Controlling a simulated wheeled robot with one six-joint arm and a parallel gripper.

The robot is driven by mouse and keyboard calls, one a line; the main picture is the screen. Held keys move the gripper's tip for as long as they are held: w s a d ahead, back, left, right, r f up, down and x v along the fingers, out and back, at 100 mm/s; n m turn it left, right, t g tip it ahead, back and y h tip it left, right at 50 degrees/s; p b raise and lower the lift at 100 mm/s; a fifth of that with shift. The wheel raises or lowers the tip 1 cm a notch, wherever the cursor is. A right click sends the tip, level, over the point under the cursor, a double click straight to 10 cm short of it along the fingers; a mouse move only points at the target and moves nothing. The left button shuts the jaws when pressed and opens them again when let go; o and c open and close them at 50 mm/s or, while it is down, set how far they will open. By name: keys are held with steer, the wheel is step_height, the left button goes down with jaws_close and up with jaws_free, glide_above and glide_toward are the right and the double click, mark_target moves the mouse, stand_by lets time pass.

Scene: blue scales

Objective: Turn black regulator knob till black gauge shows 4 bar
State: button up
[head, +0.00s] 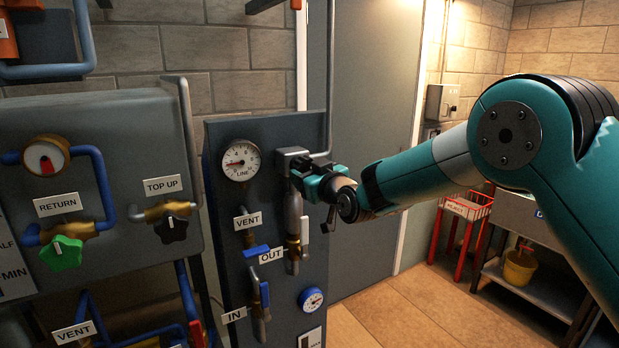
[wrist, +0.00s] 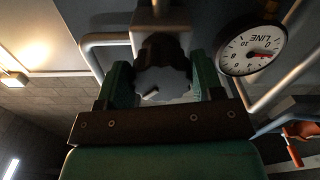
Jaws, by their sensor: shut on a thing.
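The black regulator knob (wrist: 162,78) sits between my jaws in the wrist view, under a grey fitting, with a light pointer mark on its face. My gripper (wrist: 160,88) is shut on it, one green finger at each side. In the head view my gripper (head: 313,180) reaches the panel from the right and hides the knob. The dark-rimmed LINE gauge (head: 240,162) is left of my gripper. It shows upside down in the wrist view (wrist: 251,50). Its red needle points left in the head view, below the 4 mark; the exact value is too small to read.
The dark panel (head: 222,205) also carries VENT and OUT valves below the gauge and a small blue gauge (head: 311,299) lower down. A grey unit with a green RETURN knob (head: 62,253) and black TOP UP knob (head: 174,229) stands left. Pipes run close beside my gripper.

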steer(key=m+b, duration=0.2)
steer(key=b, duration=0.1)
steer(key=shift+f, duration=0.3)
steer(key=m+b, duration=0.4)
steer(key=b, duration=0.1)
steer(key=shift+s+a+r+m, duration=0.1)
steer(key=shift+s+a+m, duration=0.05)
steer(key=shift+m, duration=0.15)
steer(key=m+b, duration=0.3)
steer(key=shift+a+r, duration=0.1)
steer(key=shift+r, duration=0.05)
steer(key=shift+r+m+b, duration=0.15)
steer(key=shift+m+b, duration=0.65)
steer(key=shift+m, duration=0.8)
steer(key=o, duration=0.9)
